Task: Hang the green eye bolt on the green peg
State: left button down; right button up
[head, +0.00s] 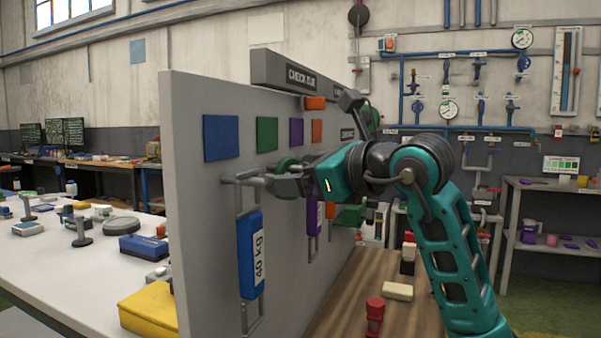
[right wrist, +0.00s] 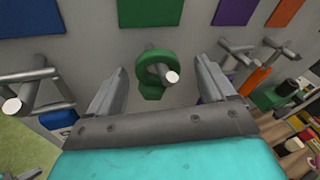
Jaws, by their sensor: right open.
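The green eye bolt (right wrist: 155,88) shows in the right wrist view below a green square (right wrist: 151,12) on the grey panel. Its ring is around the grey green-marked peg (right wrist: 172,77), whose end sticks out through the ring. In the head view the eye bolt (head: 287,163) is partly hidden behind my right gripper. My right gripper (right wrist: 160,82) is open, with one finger on each side of the eye bolt and a visible gap to both. It also shows in the head view (head: 281,183), at the panel. My left gripper is not in view.
The grey panel (head: 198,250) carries blue, purple and orange squares with other pegs. A blue 40 kg weight (head: 251,255) hangs at left, close to my right gripper. A red object (head: 375,310) and a pale block (head: 398,291) lie on the wooden surface below.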

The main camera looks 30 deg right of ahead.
jog(key=v, duration=1.3)
jog(key=shift+b, duration=0.45)
